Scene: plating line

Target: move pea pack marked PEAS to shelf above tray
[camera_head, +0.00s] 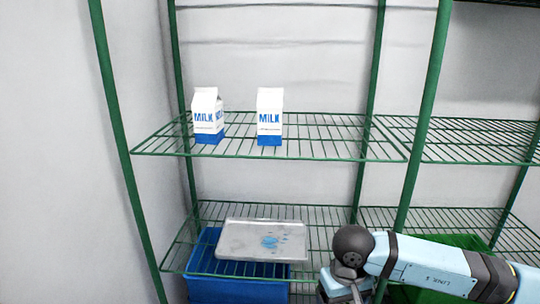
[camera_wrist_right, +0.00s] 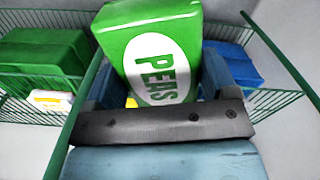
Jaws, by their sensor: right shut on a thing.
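The pea pack (camera_wrist_right: 140,32) is a green box with a white oval reading PEAS, seen large in the right wrist view. My right gripper (camera_wrist_right: 165,78) is shut on it, one finger on each side. In the head view my right arm (camera_head: 420,262) comes in from the lower right; the pack does not show there. A grey tray (camera_head: 240,236) with blue marks lies on the lower wire shelf (camera_head: 325,214), left of my right wrist. The green wire shelf (camera_head: 330,142) above the tray holds two milk cartons. My left gripper is not in view.
Milk cartons (camera_head: 207,118) and (camera_head: 269,118) stand on the left and middle of the upper shelf, with free room to their right. Green posts (camera_head: 420,130) frame the rack. A blue crate (camera_head: 225,290) is below the tray; a green crate (camera_head: 462,242) is behind my arm.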

